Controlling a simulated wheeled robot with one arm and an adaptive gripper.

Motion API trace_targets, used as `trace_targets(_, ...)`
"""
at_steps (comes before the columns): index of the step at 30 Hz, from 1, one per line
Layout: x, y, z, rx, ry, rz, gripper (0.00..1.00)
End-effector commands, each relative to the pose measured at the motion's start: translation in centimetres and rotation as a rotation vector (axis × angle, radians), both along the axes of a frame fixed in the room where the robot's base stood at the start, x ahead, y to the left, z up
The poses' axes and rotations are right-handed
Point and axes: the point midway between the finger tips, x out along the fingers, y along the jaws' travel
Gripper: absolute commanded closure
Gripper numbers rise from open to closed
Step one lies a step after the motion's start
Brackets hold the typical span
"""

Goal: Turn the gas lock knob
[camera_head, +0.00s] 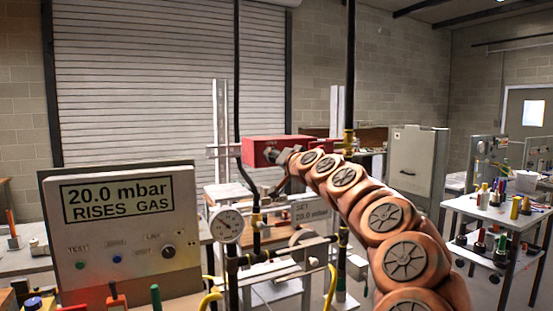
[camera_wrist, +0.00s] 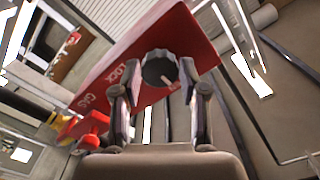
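The gas lock knob (camera_wrist: 160,68) is a round, ribbed grey knob with a pale pointer mark. It sits on the face of a red box (camera_wrist: 185,38) with white "GAS LOCK" lettering, which is tilted in the wrist view. In the head view the red box (camera_head: 285,143) is in the middle, and my gripper (camera_head: 277,156) is at its front, partly covering it. In the wrist view my gripper (camera_wrist: 157,76) is open, with one finger on either side of the knob. I cannot tell whether the fingers touch it.
A control panel (camera_head: 125,225) reading "20.0 mbar RISES GAS" stands at the left. A dial gauge (camera_head: 226,224) and pipes are below the red box. A dark vertical pipe (camera_head: 350,70) rises close to my arm. A table (camera_head: 500,212) with small parts stands at the right.

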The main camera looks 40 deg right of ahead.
Motion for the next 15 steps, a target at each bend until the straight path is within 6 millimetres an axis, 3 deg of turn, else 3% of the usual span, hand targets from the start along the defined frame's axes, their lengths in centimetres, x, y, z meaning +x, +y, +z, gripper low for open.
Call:
trace_targets(1,0.0,0.0,0.0,0.0,0.0,0.0,0.66)
trace_targets(10,0.0,0.01,0.0,0.0,0.0,0.0,0.96)
trace_targets(15,-0.01,0.01,0.02,0.008,-0.003,0.0,0.96)
